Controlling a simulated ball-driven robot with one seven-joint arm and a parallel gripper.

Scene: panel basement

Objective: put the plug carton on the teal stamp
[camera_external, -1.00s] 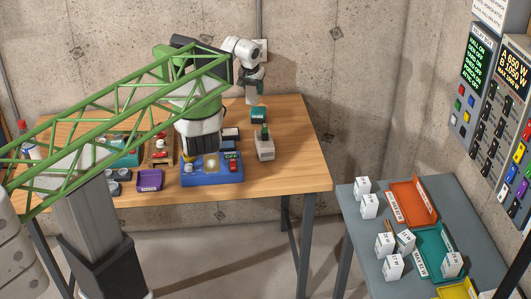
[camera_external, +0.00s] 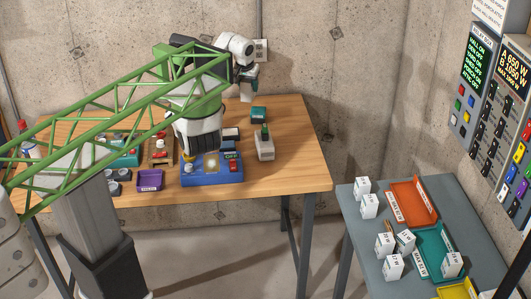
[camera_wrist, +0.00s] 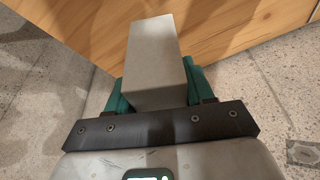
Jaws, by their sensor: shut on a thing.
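My gripper (camera_external: 247,83) is shut on a plain pale box, taken as the plug carton (camera_external: 246,94). It hangs near the table's back edge, by the wall. In the wrist view the carton (camera_wrist: 157,55) sits between the teal fingers of my gripper (camera_wrist: 157,82), its grey faces bare of any readable print. A small teal block with a dark front, which looks like the teal stamp (camera_external: 258,113), lies on the table just right of and nearer than the carton. The carton is apart from it. No teal stamp shows in the wrist view.
A grey side table (camera_external: 365,230) holds trays and white cartons.

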